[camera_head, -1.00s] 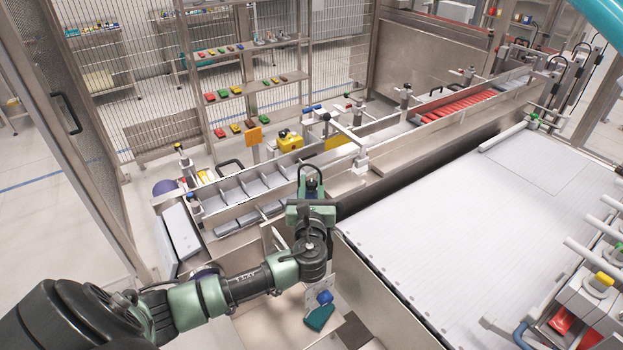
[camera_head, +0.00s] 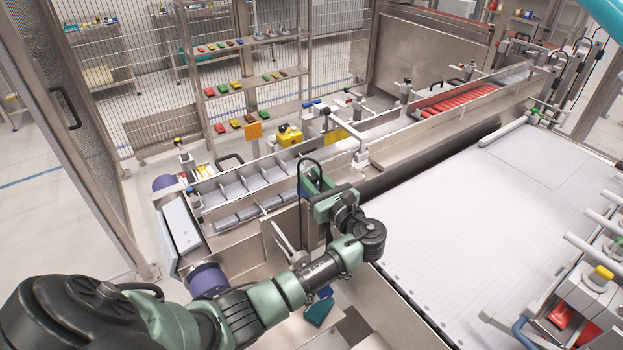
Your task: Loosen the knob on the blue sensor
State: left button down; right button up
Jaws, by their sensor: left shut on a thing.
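My left arm reaches in from the lower left, with the wrist bent right of the sensor. My right gripper is not in view.
A compartmented metal tray (camera_head: 235,200) lies left of the sensor. A wide white conveyor bed (camera_head: 470,230) fills the right. Red pieces (camera_head: 455,99) lie in the far channel. A teal piece (camera_head: 318,312) is below my forearm. A yellow-black device (camera_head: 289,136) stands behind the tray.

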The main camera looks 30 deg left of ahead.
aim_at(315, 182)
pick_arm(q)
jog(key=shift+r, duration=0.1)
jog(key=c, duration=1.1)
grip_release()
jog(key=b+v, duration=0.2)
jog(key=v, duration=0.4)
jog(key=shift+s+d, duration=0.15)
jog(key=shift+d, duration=0.25)
jog(key=shift+s+d, duration=0.25)
jog(key=shift+d, duration=0.15)
